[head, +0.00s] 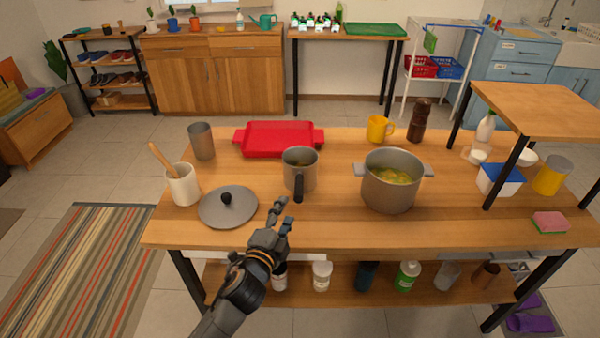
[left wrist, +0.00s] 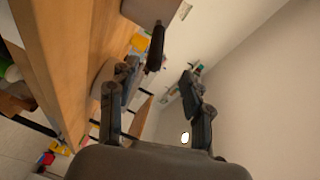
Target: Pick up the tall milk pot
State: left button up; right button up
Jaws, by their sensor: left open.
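The tall milk pot (head: 300,173) is a grey metal pot with a black handle pointing toward me. It stands upright on the wooden table, between the lid and the large soup pot. In the left wrist view the pot's black handle (left wrist: 155,48) shows just beyond the fingers, with part of its grey body (left wrist: 150,10) at the top edge. My left gripper (head: 283,213) is open and empty, near the table's front edge, just short of the handle and slightly left of it. The fingers and the handle look apart. My right gripper is not in view.
A grey lid (head: 228,207) with a black knob lies left of the pot. A large pot of soup (head: 391,186) stands to its right. A red tray (head: 279,139) lies behind. A utensil crock (head: 183,188) and grey cup (head: 202,141) stand at the left.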

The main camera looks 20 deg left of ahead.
aim_at(300, 183)
pick_arm(q)
jog(key=w, duration=0.4)
jog(key=w+f, duration=0.1)
jog(key=w, duration=0.7)
jog(key=shift+w+d+f, duration=0.15)
jog(key=shift+d+f, duration=0.05)
jog(key=shift+f, duration=0.2)
grip_shut()
jog(key=shift+r, duration=0.15)
